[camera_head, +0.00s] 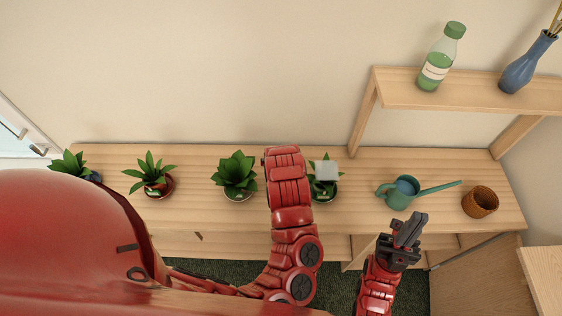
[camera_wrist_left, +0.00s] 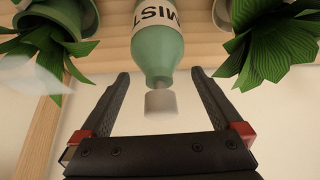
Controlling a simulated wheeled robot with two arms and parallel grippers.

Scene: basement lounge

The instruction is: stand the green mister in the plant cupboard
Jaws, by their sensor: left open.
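The green mister (camera_wrist_left: 158,45) shows in the left wrist view, with a "MIST" label and a pale grey top. It is between two potted plants; my left forearm appears to hide it in the head view. My left gripper (camera_wrist_left: 159,74) is open, its fingers either side of the mister's lower-pictured end, with gaps on both sides. In the head view my left arm (camera_head: 288,190) covers that gripper. My right gripper (camera_head: 407,234) is over the front edge of the wooden unit (camera_head: 350,160), below the watering can, and holds nothing visible. I cannot tell which part is the plant cupboard.
Potted plants (camera_head: 238,170) line the unit; one (camera_head: 323,190) is beside my left arm, with a pale square (camera_head: 326,169) over it. A watering can (camera_head: 399,193) and brown pot (camera_head: 480,202) stand right. A raised shelf holds a green bottle (camera_head: 438,60) and blue vase (camera_head: 525,65).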

